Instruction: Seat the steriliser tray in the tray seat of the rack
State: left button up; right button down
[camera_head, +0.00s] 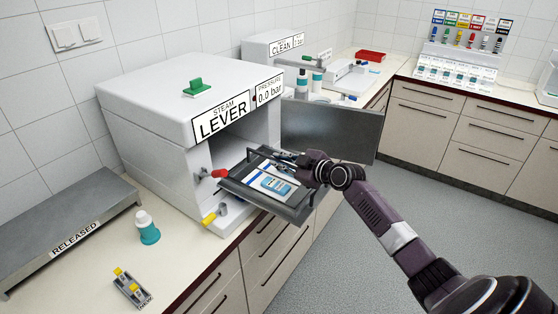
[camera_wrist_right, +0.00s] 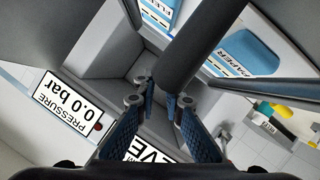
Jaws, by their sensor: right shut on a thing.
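The steriliser tray (camera_head: 296,212) is a dark grey tray with a raised handle, carrying white and blue pouches. It is at the open front of the white steriliser (camera_head: 150,110), mostly outside the chamber. My right gripper (camera_head: 293,163) is shut on the tray's handle, at its right side. In the right wrist view my right gripper (camera_wrist_right: 162,102) has its fingers around the dark handle bar (camera_wrist_right: 205,45), with pouches beyond it. I cannot make out the rack and its tray seat inside the shadowed chamber; the tray hides part of the opening. My left gripper is out of view.
The steriliser door (camera_head: 345,132) stands open to the right of the chamber. A teal-and-white bottle (camera_head: 148,228) stands on the counter. The floor at right is clear.

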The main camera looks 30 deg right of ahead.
jog(key=c, duration=2)
grip_release()
jog(key=shift+s+r, duration=0.1)
jog(key=b+v, duration=0.3)
jog(key=v, duration=0.9)
